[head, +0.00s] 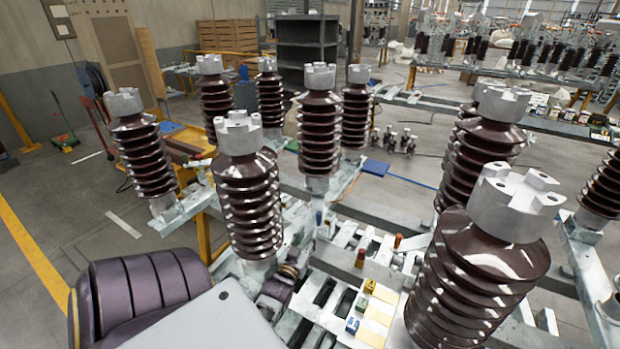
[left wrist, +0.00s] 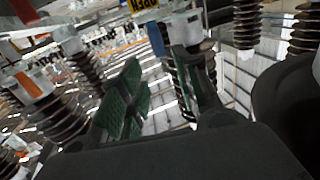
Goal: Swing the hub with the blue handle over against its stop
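A small upright blue piece (head: 318,216), which looks like the blue handle, stands on the frame near the picture's middle. The hub under it is too small and cluttered to make out. My left gripper (head: 302,243) is small and partly hidden in the head view, low beside the front brown insulator. In the left wrist view its two green-padded fingers (left wrist: 158,72) stand apart, with nothing clearly held. A blue upright piece (left wrist: 156,40) shows just past the gap between the fingertips; I cannot tell whether they touch it. My right gripper is not in view.
Tall ribbed brown insulators with grey caps stand close around, one at front left (head: 249,205) and a large one at right (head: 480,275). Open floor lies at left.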

